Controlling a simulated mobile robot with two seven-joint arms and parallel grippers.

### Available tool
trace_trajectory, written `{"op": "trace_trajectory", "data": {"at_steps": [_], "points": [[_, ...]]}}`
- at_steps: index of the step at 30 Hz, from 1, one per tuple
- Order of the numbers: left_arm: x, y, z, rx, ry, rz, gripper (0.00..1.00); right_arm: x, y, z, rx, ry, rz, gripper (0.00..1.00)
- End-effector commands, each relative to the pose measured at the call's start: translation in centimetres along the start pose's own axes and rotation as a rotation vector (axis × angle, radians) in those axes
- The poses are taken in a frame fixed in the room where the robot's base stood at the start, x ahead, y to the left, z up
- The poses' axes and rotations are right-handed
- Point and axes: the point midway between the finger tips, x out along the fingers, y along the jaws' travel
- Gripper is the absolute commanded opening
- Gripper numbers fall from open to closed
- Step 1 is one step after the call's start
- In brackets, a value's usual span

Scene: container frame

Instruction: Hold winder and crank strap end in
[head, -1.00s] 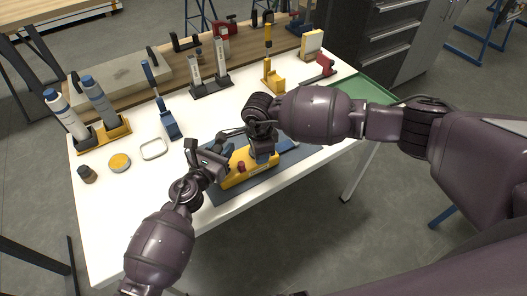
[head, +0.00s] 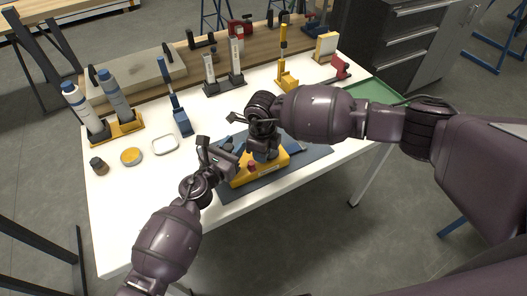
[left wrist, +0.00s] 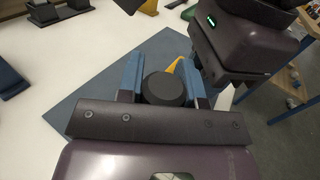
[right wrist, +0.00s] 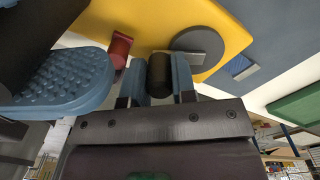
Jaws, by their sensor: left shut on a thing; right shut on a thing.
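The yellow winder (head: 272,171) with a red knob (head: 251,166) sits on the blue-grey mat (head: 233,190). It also shows in the right wrist view (right wrist: 225,20), with a grey disc (right wrist: 200,42) and the red knob (right wrist: 120,47). My left gripper (head: 229,155) is at the winder's left side. In the left wrist view its blue fingers are shut around a round black part (left wrist: 167,88). My right gripper (head: 262,153) is above the winder, shut on a black cylindrical crank handle (right wrist: 159,75). The two grippers are close together and cover much of the winder. I cannot clearly make out the strap end.
Bottles (head: 79,104) stand in a yellow rack at the left. An open yellow tin (head: 131,156) and a small dark jar (head: 98,165) lie nearby. Several tool stands line the back. The white table (head: 135,215) is clear at front left.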

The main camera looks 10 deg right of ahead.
Motion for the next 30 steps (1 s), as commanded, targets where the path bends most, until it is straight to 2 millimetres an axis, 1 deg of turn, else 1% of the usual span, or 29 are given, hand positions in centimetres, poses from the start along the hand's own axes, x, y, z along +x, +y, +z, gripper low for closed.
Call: {"op": "trace_trajectory", "data": {"at_steps": [14,15,19,30], "points": [[-0.04,-0.04,-0.09,-0.001,0.002,-0.001,0.00,-0.11,-0.09,0.12,0.013,-0.002,-0.002,0.01],[-0.04,-0.04,-0.10,-0.001,0.002,-0.001,0.00,-0.11,-0.09,0.12,0.013,-0.002,-0.002,0.30],[-0.04,-0.04,-0.10,-0.001,0.002,-0.001,0.00,-0.09,-0.07,0.10,0.012,-0.001,-0.001,0.49],[-0.01,-0.02,-0.10,-0.001,0.002,0.000,0.00,-0.21,0.15,0.11,0.009,-0.001,0.003,0.51]]}}
